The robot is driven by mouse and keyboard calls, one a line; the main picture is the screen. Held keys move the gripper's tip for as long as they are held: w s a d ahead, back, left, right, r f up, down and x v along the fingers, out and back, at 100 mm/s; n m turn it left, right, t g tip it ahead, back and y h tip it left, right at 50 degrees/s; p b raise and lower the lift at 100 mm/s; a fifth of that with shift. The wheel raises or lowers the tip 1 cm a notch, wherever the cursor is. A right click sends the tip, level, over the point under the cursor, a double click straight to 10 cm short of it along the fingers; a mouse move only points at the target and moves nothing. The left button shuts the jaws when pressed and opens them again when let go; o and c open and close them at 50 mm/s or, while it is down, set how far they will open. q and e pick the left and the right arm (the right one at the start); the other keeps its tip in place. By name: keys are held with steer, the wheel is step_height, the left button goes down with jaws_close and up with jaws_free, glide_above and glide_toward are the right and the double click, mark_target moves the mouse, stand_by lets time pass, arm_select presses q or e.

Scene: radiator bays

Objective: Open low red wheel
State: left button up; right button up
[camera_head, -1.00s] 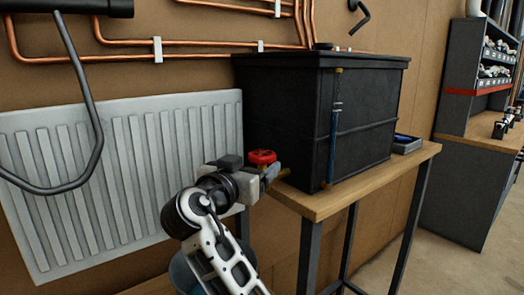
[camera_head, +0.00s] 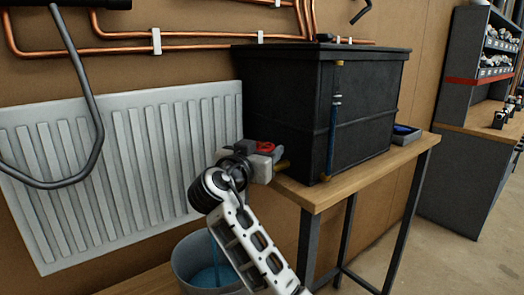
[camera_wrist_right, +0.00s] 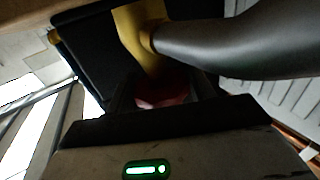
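The red wheel (camera_head: 266,147) sits on a brass valve at the left end of the wooden bench, by the black tank's lower corner. My right gripper (camera_head: 264,157) is at the wheel and hides most of it. In the right wrist view the red wheel (camera_wrist_right: 162,95) shows dimly between my two dark fingers, with the yellow brass valve body (camera_wrist_right: 140,35) and a dark pipe beyond it. It is too dark to tell whether the fingers press on the wheel. My left gripper is not in view.
The black tank (camera_head: 290,110) stands on the wooden bench (camera_head: 325,195). A white radiator (camera_head: 120,170) hangs on the left, with copper pipes (camera_head: 200,43) above. A grey bucket (camera_head: 188,265) with blue liquid stands below the valve. A small tray (camera_head: 404,136) lies right of the tank.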

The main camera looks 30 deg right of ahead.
steer(key=shift+f+n+t, duration=0.15)
steer(key=shift+n+t, duration=0.15)
steer(key=shift+t, duration=0.1)
steer(key=shift+n+t+y+b, duration=0.3)
steer(key=shift+n+t+y, duration=0.1)
steer(key=shift+t+y, duration=0.15)
steer(key=o, duration=1)
steer(key=shift+c, duration=0.2)
steer(key=shift+s+a, duration=0.1)
